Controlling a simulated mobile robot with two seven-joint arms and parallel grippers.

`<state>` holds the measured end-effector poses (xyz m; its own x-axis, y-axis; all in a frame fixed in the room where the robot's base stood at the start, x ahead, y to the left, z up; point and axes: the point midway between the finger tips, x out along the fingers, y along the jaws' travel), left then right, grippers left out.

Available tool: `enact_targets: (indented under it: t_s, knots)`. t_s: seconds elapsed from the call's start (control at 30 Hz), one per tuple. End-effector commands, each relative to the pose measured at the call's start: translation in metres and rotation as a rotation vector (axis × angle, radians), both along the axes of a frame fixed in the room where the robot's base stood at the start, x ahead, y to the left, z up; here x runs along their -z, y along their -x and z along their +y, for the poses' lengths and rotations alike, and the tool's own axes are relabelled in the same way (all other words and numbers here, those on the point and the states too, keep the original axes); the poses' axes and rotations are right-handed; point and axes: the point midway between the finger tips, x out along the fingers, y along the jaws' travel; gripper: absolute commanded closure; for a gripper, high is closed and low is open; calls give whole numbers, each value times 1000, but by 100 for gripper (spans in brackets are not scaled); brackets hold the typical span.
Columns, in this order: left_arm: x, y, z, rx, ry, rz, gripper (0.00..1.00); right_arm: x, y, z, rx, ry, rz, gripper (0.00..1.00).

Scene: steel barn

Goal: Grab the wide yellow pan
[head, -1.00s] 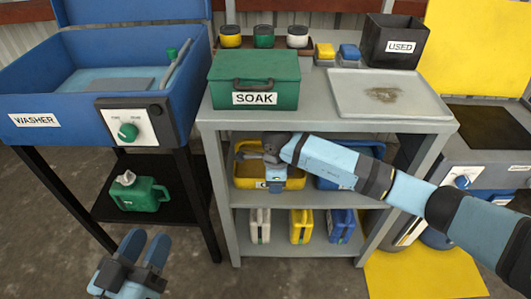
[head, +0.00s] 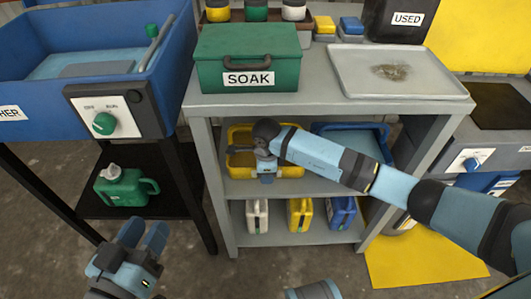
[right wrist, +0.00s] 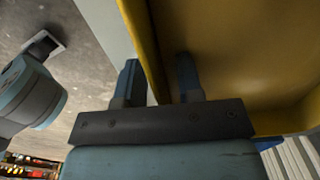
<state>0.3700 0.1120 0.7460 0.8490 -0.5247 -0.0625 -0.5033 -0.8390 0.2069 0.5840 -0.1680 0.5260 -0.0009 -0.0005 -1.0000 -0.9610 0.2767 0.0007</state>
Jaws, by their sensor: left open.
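The wide yellow pan (head: 293,172) sits on the upper shelf of the grey rack, below the green SOAK box; its interior fills much of the right wrist view (right wrist: 245,45). My right gripper (head: 266,168) is at the pan's front, hiding part of it. In the right wrist view my right gripper (right wrist: 158,75) has its fingers apart, one on either side of the pan's yellow wall, with a gap seen beside the inner finger. My left gripper (head: 143,234) is open and empty at the lower left, away from the rack.
A blue pan (head: 375,133) stands right of the yellow one, partly behind my right arm. The grey rack (head: 215,165) has jugs on its lower shelf. The green SOAK box (head: 247,50) and a tray (head: 401,66) are on top. The blue washer (head: 85,60) stands left.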

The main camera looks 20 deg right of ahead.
Motion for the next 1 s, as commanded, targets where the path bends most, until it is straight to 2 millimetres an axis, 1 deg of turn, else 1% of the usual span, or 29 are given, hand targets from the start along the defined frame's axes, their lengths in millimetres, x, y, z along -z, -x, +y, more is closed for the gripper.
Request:
enact_targets:
  t_s: [0.23, 0.27, 0.3, 0.37, 0.4, 1.0]
  knots:
    - [0, 0, 0, 2, -2, 3, 57, 1, 0, 0, 0, 0, 0, 66]
    - [0, 0, 0, 2, -2, 3, 57, 1, 0, 0, 0, -1, 0, 73]
    - [0, 0, 0, 2, -2, 3, 57, 1, 0, 0, 0, -1, 0, 82]
    - [0, 0, 0, 2, -1, 2, 57, 1, 0, 0, 0, -1, 0, 96]
    - [0, 0, 0, 2, -1, 2, 57, 1, 0, 0, 0, -1, 0, 100]
    - [1, 0, 0, 2, -1, 4, 57, 1, 0, 0, 0, -1, -1, 100]
